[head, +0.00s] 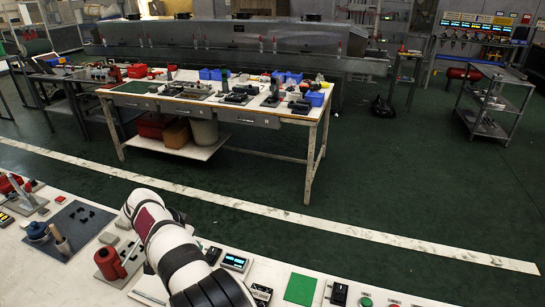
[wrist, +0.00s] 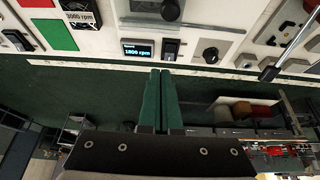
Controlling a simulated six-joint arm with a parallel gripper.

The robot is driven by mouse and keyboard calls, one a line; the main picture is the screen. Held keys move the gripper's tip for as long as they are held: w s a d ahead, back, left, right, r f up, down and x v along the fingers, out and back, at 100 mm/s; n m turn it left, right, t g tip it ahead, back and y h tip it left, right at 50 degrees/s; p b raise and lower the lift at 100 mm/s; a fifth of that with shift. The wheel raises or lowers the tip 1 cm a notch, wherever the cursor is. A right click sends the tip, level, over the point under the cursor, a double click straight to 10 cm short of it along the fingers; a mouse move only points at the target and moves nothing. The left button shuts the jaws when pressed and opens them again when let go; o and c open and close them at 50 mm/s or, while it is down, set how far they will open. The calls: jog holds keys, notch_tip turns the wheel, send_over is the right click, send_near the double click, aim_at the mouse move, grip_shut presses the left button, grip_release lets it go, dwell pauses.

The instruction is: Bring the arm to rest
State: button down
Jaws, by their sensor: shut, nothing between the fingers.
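My gripper (wrist: 160,72) shows in the wrist view as two green fingers pressed together, with nothing between them. The fingertips appear just short of the white bench edge, near a small display reading 1800 rpm (wrist: 138,50) and a dark switch (wrist: 170,49). I cannot tell the height of the fingers over the bench. In the head view my white and black arm (head: 165,235) reaches over the near bench (head: 65,275). The gripper itself cannot be made out there.
The near bench carries a green square (head: 300,289), a red container (head: 109,263) and a dark mat (head: 68,230). Beyond a floor strip stands a cluttered worktable (head: 270,117). A grey cart (head: 492,100) stands at the right. Green floor (head: 400,190) between is clear.

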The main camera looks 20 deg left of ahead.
jog(key=w+d+r+m+g, duration=0.1)
jog(key=d+r, duration=0.2)
jog(key=d, duration=0.5)
jog(key=w+d+r+m+g, duration=0.1)
jog(key=d+r, duration=0.3)
jog(key=d, duration=0.3)
jog(key=s+d+r+m+g, duration=0.15)
jog(key=s+d, duration=0.25)
jog(key=d, duration=0.4)
jog(key=s+d+r, duration=0.2)
jog(key=s+d, duration=0.1)
jog(key=d, duration=0.5)
jog(key=s+d+f+m+g+y, duration=0.1)
jog(key=s+d, duration=0.4)
jog(key=s, duration=0.5)
jog(key=s+d+f+m+g+y, duration=0.1)
jog(key=s+d, duration=0.3)
jog(key=s, duration=0.6)
jog(key=shift+s+d+f, duration=0.15)
jog(key=shift+d+f, duration=0.25)
jog(key=shift+f, duration=0.2)
